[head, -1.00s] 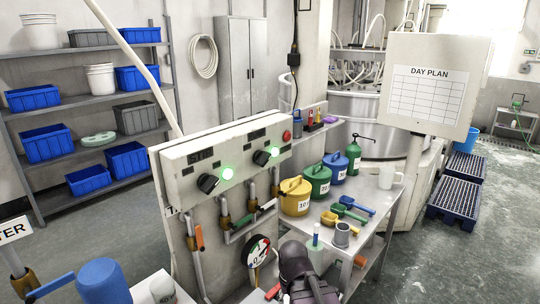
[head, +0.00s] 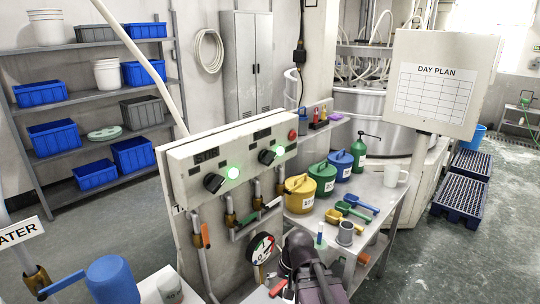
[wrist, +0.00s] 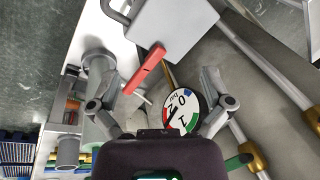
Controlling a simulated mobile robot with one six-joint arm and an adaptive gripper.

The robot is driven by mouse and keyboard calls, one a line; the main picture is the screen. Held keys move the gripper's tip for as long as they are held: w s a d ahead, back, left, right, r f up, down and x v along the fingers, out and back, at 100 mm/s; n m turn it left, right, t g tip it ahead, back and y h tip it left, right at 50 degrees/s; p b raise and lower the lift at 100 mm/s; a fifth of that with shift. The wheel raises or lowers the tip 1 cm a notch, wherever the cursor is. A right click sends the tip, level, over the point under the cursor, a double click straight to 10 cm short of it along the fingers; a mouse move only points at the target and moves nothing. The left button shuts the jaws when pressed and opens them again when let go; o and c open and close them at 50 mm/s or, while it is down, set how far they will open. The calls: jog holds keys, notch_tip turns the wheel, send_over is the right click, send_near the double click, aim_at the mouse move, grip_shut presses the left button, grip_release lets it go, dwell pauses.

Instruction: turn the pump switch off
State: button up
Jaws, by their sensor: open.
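A pale control panel (head: 222,176) carries two black rotary switches, a left one (head: 214,183) and a right one (head: 267,157), each beside a lit green lamp. The label over the left switch seems to read "STIR"; the right label is too small to read. I cannot tell from lettering which is the pump switch. My gripper (wrist: 162,92) is open and empty in the wrist view, its fingers spread on either side of a round dial gauge (wrist: 183,110). In the head view my dark wrist is below and right of the panel, apart from both switches; the fingertips are not clear there.
A red button (head: 292,134) sits at the panel's right end. Pipes with an orange lever (head: 205,236) and the gauge (head: 261,248) lie below it. A bench (head: 372,208) with yellow, green and blue cans stands right. A red lever (wrist: 146,69) is near my fingers.

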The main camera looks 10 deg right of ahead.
jog(key=w+r+m+t+y+p, duration=0.2)
jog(key=w+r+m+y+p, duration=0.15)
jog(key=r, duration=0.35)
jog(key=m+t+y+p, duration=0.5)
jog(key=m+t+p, duration=0.3)
jog(key=m+t, duration=0.65)
send_near(272, 159)
notch_tip(272, 159, up, 2)
jog(key=s+d+m+g, duration=0.2)
jog(key=g, duration=0.1)
jog(key=shift+d+r+h, duration=0.15)
jog(key=shift+d+h, duration=0.1)
jog(key=shift+w, duration=0.1)
jog(key=x, duration=1.3)
jog(key=shift+w+a, duration=0.25)
jog(key=c, duration=1)
